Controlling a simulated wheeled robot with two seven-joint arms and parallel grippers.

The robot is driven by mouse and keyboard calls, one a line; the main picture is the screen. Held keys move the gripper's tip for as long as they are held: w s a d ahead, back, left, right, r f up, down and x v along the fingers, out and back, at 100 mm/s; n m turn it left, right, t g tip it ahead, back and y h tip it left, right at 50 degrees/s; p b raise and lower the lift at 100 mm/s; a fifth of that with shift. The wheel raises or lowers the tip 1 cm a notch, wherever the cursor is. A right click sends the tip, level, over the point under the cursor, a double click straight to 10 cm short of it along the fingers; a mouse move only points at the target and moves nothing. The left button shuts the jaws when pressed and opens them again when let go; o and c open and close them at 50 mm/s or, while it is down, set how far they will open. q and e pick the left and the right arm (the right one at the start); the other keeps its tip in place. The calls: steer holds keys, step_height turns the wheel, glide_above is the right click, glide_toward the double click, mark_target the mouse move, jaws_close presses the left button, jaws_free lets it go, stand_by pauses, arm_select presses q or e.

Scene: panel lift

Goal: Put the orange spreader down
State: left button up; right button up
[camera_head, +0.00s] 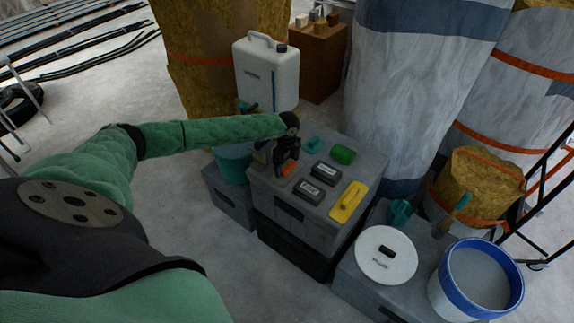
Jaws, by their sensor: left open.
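The orange spreader (288,169) lies at the left part of the grey crate's top (322,213). Only a small orange part of it shows; the rest is hidden by my left gripper. My left gripper (281,167) is open, right at the orange spreader and low over the crate top. I cannot tell whether the fingers touch it. My right gripper is not in view.
On the crate top are a yellow float (348,202), two dark labelled blocks, a green item (342,154) and a teal item (314,144). A white canister (266,80) stands behind. A white lid (386,255) and blue-rimmed bucket (476,279) are at right.

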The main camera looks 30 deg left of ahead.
mark_target(287, 165)
arm_select(q)
step_height(287, 165, up, 7)
steer(key=shift+w+a+r+b, duration=0.1)
steer(key=shift+b, duration=0.6)
steer(key=shift+r, duration=0.4)
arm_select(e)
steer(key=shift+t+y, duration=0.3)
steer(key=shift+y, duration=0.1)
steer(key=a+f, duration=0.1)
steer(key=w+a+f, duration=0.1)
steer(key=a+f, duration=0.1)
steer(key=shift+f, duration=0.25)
